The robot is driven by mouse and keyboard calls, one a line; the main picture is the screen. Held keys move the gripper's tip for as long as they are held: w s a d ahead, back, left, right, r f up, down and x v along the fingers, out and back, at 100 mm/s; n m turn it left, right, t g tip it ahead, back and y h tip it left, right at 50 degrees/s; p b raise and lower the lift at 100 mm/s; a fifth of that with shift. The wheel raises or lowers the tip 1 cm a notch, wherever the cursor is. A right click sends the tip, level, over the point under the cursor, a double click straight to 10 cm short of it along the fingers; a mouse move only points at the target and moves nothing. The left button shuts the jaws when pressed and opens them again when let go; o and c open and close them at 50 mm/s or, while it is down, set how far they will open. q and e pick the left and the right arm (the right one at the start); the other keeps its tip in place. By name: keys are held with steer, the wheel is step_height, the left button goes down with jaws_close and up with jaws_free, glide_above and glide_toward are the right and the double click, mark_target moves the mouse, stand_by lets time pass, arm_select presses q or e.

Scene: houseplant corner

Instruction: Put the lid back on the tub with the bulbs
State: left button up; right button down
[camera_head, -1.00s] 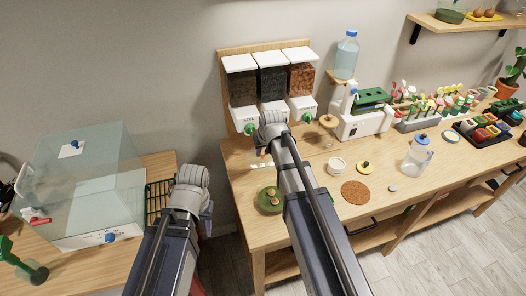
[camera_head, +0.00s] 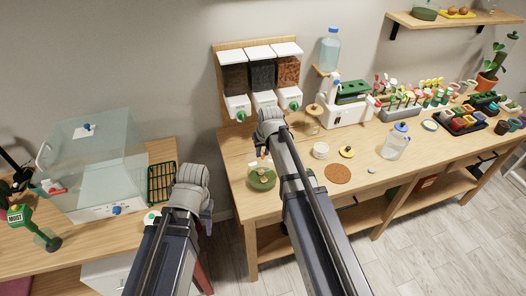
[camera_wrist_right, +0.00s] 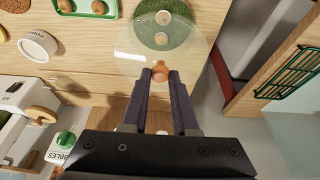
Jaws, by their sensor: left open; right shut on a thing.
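The tub (camera_head: 262,185) is round and green and stands near the front left of the long bench, below my right gripper (camera_head: 262,153). In the right wrist view, bulbs (camera_wrist_right: 162,18) show inside it. The lid (camera_wrist_right: 128,42) is a clear disc with a small orange-brown knob (camera_wrist_right: 160,73). My right gripper (camera_wrist_right: 160,76) is shut on that knob. The lid partly overlaps the tub in the wrist view; I cannot tell the height gap between them. My left gripper (camera_head: 206,212) is open at the gap between the tables, its fingertips mostly hidden by the wrist.
Hoppers (camera_head: 262,77) stand behind my right gripper. A small white pot (camera_head: 320,150), a yellow dish (camera_head: 347,152), a brown disc (camera_head: 338,174) and a blue-capped jar (camera_head: 395,145) stand to the right. A clear case (camera_head: 95,155) and green rack (camera_head: 162,182) are on the left table.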

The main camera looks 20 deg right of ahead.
mark_target(263, 160)
steer(key=shift+w+f, duration=0.15)
steer(key=shift+f, duration=0.2)
steer(key=shift+f+b, duration=0.35)
steer(key=shift+b, duration=0.3)
step_height(263, 160, down, 5)
steer(key=b, duration=0.5)
steer(key=shift+f, duration=0.15)
steer(key=shift+f, duration=0.15)
stand_by(1.1)
steer(key=shift+c, duration=0.6)
jaws_free()
stand_by(0.3)
steer(key=shift+r+p, duration=3.35)
steer(key=shift+r, duration=0.25)
